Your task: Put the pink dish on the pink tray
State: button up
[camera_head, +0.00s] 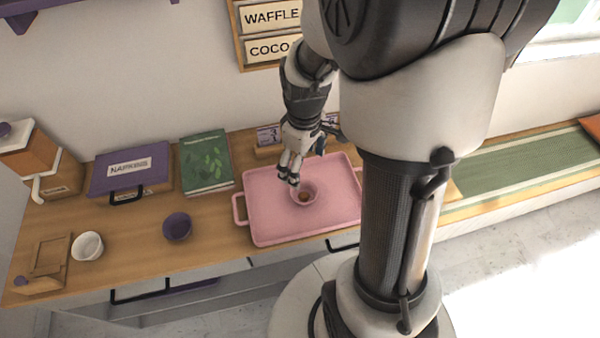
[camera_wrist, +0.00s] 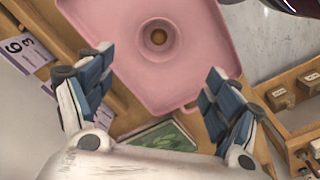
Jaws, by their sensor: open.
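The pink dish (camera_head: 302,194) is a small round bowl with something brown in its middle. It stands on the pink tray (camera_head: 265,220), near the tray's centre; in the wrist view the dish (camera_wrist: 158,36) also sits on the flat of the tray (camera_wrist: 204,72). The tray lies on the wooden counter and has a handle at each side. My gripper (camera_head: 291,180) is just above and beside the dish in the head view. In the wrist view my gripper (camera_wrist: 155,95) has its fingers wide apart with nothing between them, and the dish lies beyond the fingertips.
A purple bowl (camera_head: 177,226) and a white bowl (camera_head: 87,246) stand on the counter left of the tray. A green book (camera_head: 206,164) and a purple napkin box (camera_head: 131,172) lie behind them. A wooden holder with cards (camera_head: 268,137) stands behind the tray.

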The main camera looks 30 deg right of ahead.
jog(key=s+a+r+m+t, duration=0.2)
jog(key=s+a+r, duration=0.3)
jog(key=r, duration=0.3)
jog(key=s+a+r+m+t, duration=0.2)
jog(key=s+a+r, duration=0.3)
jog(key=s+r, duration=0.3)
jog(key=shift+s+r+m, duration=0.25)
jog(key=shift+r+m, duration=0.2)
jog(key=shift+m, duration=0.25)
jog(key=shift+a, duration=0.1)
